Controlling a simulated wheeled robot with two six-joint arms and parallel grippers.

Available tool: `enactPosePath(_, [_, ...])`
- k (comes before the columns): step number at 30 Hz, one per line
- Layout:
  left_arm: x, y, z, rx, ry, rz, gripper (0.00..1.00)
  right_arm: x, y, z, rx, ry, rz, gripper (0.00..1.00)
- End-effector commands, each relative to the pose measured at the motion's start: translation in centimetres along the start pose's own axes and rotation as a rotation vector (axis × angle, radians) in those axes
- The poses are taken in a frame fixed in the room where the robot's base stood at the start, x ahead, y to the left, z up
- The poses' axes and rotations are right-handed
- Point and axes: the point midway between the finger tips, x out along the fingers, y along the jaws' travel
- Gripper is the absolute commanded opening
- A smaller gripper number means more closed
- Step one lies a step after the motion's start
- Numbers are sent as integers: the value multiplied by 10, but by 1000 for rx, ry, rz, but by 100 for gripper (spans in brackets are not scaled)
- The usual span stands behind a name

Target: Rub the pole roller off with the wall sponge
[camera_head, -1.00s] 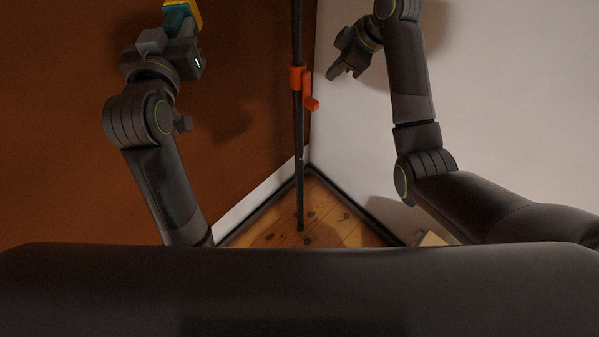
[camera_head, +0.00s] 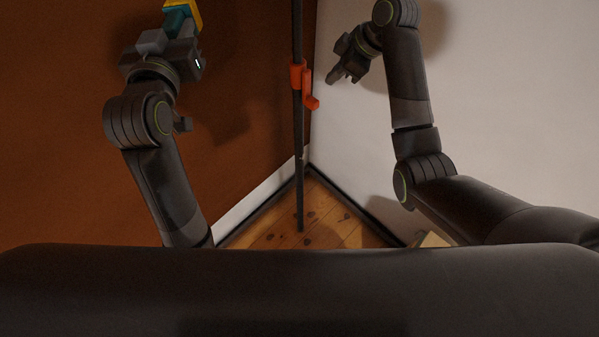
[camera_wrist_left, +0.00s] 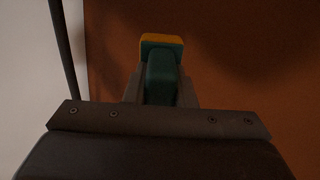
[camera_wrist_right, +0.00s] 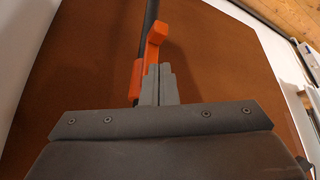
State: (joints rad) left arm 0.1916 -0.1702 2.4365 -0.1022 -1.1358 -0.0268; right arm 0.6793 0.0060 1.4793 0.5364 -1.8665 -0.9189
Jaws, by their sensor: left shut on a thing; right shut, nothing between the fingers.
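The wall sponge, teal with a yellow face (camera_head: 194,12), is held in my left gripper (camera_head: 178,24) at the top left of the head view. In the left wrist view the sponge (camera_wrist_left: 161,41) sits between the fingers, yellow end outward, in front of the brown wall. A dark upright pole (camera_head: 299,135) with an orange clamp (camera_head: 297,77) stands in the corner; no roller head shows, as the pole's top is out of frame. My right gripper (camera_head: 333,76) is shut and empty, close to the orange clamp. In the right wrist view its fingertips (camera_wrist_right: 158,75) overlap the clamp (camera_wrist_right: 156,40).
A brown wall (camera_head: 60,130) is on the left and a pale wall (camera_head: 500,100) on the right. They meet behind the pole above a wooden floor (camera_head: 330,225). A pale box-like thing (camera_head: 432,240) shows partly at the lower right.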

Motion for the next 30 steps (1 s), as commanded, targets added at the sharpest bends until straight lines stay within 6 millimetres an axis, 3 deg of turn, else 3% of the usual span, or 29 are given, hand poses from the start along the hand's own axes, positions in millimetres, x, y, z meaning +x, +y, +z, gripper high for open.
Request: enactPosePath(30, [1, -1, 8, 0, 1, 0, 5, 18, 0, 10, 0, 1, 0, 0])
